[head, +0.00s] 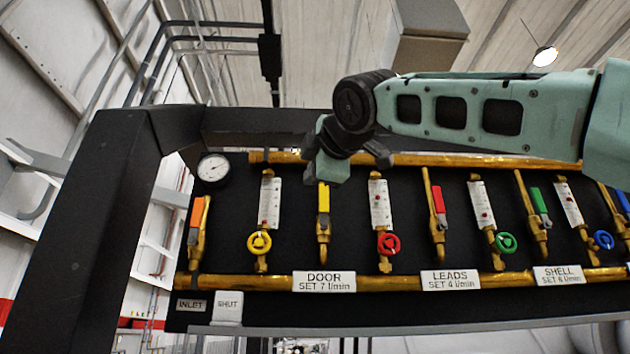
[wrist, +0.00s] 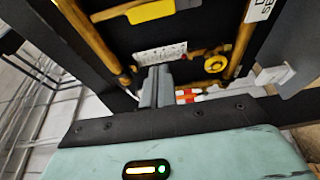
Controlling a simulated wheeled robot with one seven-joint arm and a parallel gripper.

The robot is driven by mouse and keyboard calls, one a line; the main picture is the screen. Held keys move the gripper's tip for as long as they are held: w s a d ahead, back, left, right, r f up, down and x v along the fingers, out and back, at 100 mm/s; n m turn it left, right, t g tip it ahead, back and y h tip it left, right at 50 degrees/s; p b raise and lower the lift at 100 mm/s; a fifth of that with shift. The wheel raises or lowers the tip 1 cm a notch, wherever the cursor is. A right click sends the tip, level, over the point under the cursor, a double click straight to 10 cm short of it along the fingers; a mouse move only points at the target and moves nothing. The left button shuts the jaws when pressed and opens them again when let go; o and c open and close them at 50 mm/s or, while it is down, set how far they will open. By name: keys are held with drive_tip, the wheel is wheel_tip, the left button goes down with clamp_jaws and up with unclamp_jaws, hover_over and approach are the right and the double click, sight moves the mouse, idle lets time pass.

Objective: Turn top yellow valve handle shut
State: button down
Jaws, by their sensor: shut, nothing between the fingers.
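The yellow lever handle (head: 324,198) stands upright on its brass valve above the DOOR label, in line with its pipe. It also shows at the top edge of the wrist view (wrist: 150,11), partly cut off. My gripper (head: 333,165) is in front of the upper panel, just above the handle in the head view and hiding the pipe behind. In the wrist view my fingers (wrist: 156,84) are together and empty, apart from the lever. Any contact with the panel cannot be told.
A round yellow handwheel (head: 259,243) sits under a white flowmeter (head: 270,203) to the left. An orange lever (head: 196,216) is farther left; a red lever (head: 438,200) and red handwheel (head: 388,244) are to the right. Brass pipes cross the black panel. A dark frame post (head: 95,210) stands left.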

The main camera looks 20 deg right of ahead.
sight(324, 206)
drive_tip(key=w+d+p, duration=0.3)
drive_tip(key=w+p, duration=0.2)
drive_tip(key=w, duration=0.2)
drive_tip(key=shift+w+d, duration=0.3)
drive_tip(key=shift+w, duration=0.1)
drive_tip(key=shift+d, duration=0.1)
